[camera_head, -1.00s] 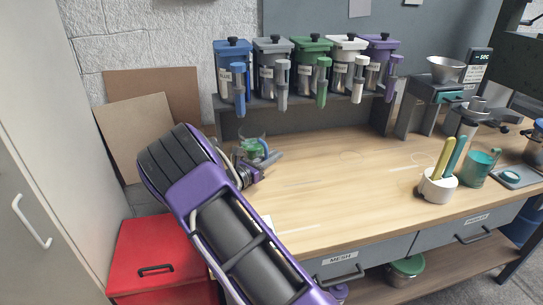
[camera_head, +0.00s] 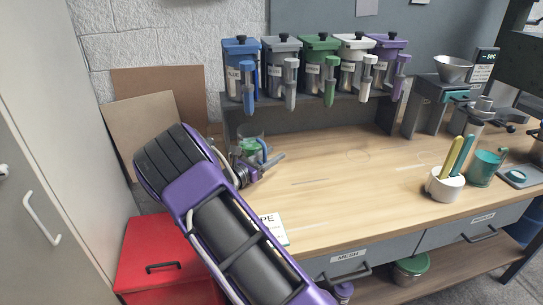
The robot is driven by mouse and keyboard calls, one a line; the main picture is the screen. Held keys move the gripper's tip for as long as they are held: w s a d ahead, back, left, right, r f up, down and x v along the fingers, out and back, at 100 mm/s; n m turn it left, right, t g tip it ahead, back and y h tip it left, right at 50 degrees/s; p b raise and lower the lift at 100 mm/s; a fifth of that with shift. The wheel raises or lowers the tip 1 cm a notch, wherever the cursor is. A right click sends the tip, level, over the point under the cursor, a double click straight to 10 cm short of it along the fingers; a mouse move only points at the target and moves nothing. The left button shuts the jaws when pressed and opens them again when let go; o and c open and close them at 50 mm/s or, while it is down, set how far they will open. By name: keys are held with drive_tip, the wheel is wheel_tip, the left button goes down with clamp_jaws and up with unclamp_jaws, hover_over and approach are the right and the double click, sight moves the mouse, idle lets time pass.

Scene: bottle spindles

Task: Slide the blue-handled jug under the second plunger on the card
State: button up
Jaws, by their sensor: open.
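A clear jug (camera_head: 250,139) with a blue handle and green in or behind it stands at the back left of the bench, below the blue dispenser. My gripper (camera_head: 264,163) is open at the jug's near side, by the handle; whether they touch I cannot tell. A row of dispensers hangs on the rack: blue (camera_head: 239,59), grey (camera_head: 281,62), green (camera_head: 319,60), white (camera_head: 355,60) and purple (camera_head: 389,58), each with a plunger in front. The card (camera_head: 272,228) lies at the bench's front edge, partly hidden by my arm; only "PE" shows.
The bench top (camera_head: 335,180) is clear in the middle. A white cup (camera_head: 445,187) with yellow and teal sticks and a teal jug (camera_head: 484,168) stand at right. A scale with a metal funnel (camera_head: 453,68) is at the back right. A red cabinet (camera_head: 165,250) is at front left.

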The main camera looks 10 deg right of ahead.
drive_tip(key=v, duration=1.7)
drive_tip(key=shift+a, duration=0.25)
